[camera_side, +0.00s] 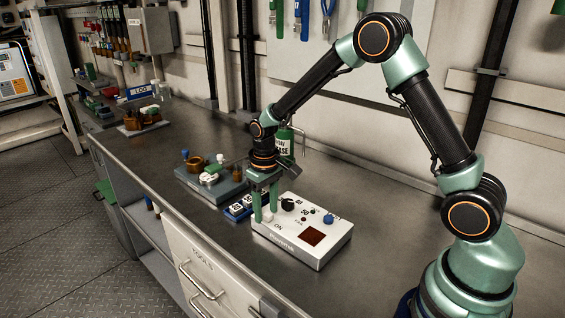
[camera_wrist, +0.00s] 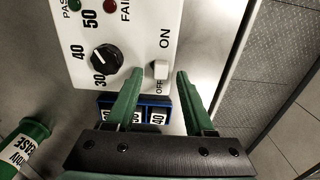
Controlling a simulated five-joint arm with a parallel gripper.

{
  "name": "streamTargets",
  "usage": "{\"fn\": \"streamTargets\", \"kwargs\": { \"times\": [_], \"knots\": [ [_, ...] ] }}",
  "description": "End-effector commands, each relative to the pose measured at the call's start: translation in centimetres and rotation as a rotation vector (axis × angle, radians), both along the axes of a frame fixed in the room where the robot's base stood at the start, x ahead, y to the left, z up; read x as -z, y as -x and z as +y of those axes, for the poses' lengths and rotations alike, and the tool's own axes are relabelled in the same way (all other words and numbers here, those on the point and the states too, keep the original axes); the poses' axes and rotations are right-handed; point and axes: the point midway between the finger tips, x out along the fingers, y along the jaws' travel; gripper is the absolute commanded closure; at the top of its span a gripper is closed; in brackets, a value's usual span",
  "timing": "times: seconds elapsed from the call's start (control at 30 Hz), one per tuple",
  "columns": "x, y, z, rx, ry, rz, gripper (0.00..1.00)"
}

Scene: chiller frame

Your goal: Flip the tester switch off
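The tester (camera_side: 300,232) is a white box on the steel bench with a black dial, a blue knob, small lamps and a dark window. It also fills the top of the wrist view (camera_wrist: 130,50). Its switch (camera_wrist: 160,69) is a small white lever between the printed words ON and OFF; I cannot tell which way it is set. My gripper (camera_side: 264,212) points down over the tester's left end. In the wrist view my gripper (camera_wrist: 159,76) is open, with one green finger on either side of the switch. I cannot tell whether either finger touches it.
A blue tray (camera_side: 236,213) with numbered blocks lies beside the tester. A grey platform (camera_side: 203,186) with small parts stands farther left. A green bottle (camera_side: 285,143) stands behind my gripper. The bench's front edge is close to the tester.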

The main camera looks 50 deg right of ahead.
Motion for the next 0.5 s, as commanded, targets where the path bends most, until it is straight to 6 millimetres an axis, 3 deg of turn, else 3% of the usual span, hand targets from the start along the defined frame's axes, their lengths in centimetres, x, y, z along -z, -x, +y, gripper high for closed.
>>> {"fn": "streamTargets", "kwargs": {
  "times": [0.3,0.5],
  "knots": [
    [-0.1,0.2,0.0,0.000,0.000,0.007,0.47],
    [-2.5,0.1,0.0,0.000,0.000,0.003,0.47]
  ]
}}
